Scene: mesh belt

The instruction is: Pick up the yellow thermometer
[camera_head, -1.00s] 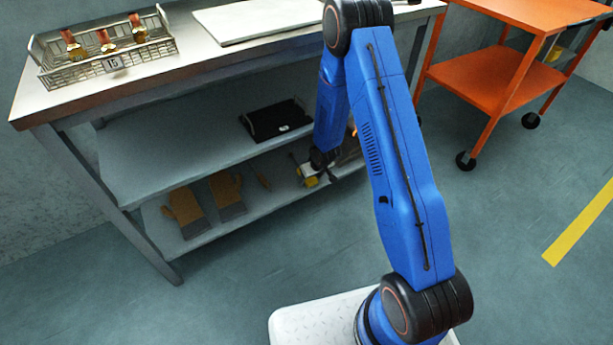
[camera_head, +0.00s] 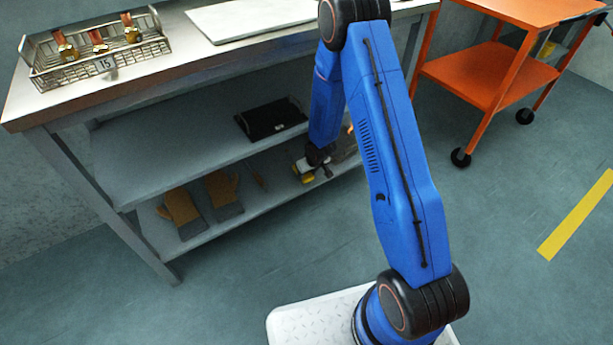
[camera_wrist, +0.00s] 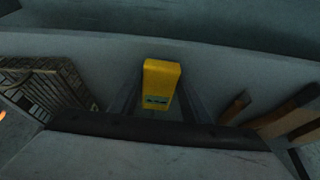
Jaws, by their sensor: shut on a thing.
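The yellow thermometer (camera_wrist: 160,84) is a small block with a dark label, seen in the middle of the wrist view between the two dark fingers of my gripper (camera_wrist: 160,100). My gripper is shut on it. In the head view the yellow thermometer (camera_head: 308,178) shows at my gripper (camera_head: 312,170), over the lower shelf (camera_head: 262,205) of the steel bench. My arm hides part of that area. I cannot tell whether the thermometer touches the shelf.
A black tray (camera_head: 270,119) sits on the shelf above. A wire basket (camera_head: 98,62) stands on the bench top. An orange cart (camera_head: 480,74) stands right.

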